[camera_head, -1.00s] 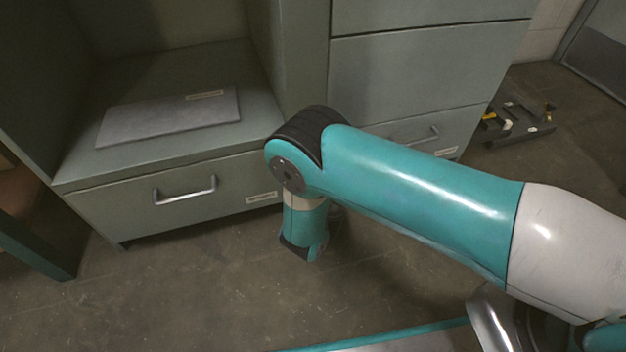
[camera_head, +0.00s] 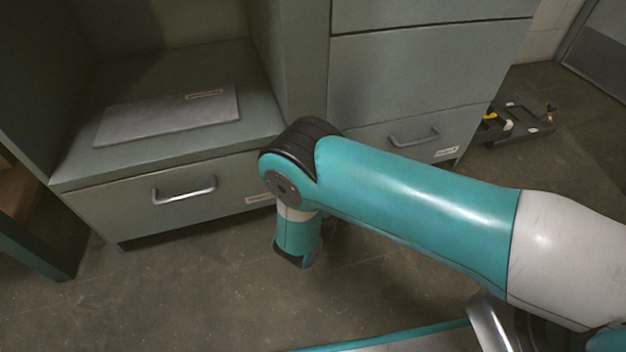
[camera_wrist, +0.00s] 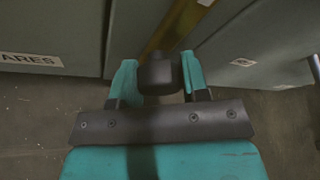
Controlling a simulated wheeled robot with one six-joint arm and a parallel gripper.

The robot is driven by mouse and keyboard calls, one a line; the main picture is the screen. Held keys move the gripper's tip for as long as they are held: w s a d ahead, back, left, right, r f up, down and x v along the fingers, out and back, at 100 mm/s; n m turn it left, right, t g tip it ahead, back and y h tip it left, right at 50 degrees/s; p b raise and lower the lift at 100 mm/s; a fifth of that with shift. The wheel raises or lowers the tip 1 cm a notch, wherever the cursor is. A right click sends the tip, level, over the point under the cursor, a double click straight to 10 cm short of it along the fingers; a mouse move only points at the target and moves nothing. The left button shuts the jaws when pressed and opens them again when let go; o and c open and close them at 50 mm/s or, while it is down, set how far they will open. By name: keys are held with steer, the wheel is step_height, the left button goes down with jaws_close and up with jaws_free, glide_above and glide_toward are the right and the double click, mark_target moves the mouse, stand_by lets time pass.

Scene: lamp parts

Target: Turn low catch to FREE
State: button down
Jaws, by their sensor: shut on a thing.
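In the wrist view a dark rounded knob (camera_wrist: 160,72), which I take to be the low catch, sits between the two teal fingers of my gripper (camera_wrist: 159,77). The fingers are shut on it. A brass-coloured strip (camera_wrist: 172,32) runs behind the knob, in the gap between two grey-green cabinet fronts. The knob's turn position and any FREE mark cannot be read. In the head view my arm covers the catch, and my gripper's fingers do not show.
A wide drawer (camera_head: 150,208) with a metal handle is at the left, with a grey flat panel (camera_head: 165,118) on the shelf above. Another low drawer (camera_head: 385,140) is behind my arm. A dark tray (camera_head: 515,123) lies on the floor at right. Floor in front is open.

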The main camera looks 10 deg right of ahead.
steer(key=c, duration=0.6)
jaws_free()
steer(key=shift+p+v, duration=4.05)
steer(key=shift+v, duration=4.65)
steer(key=shift+a+r, duration=0.1)
steer(key=shift+r, duration=0.1)
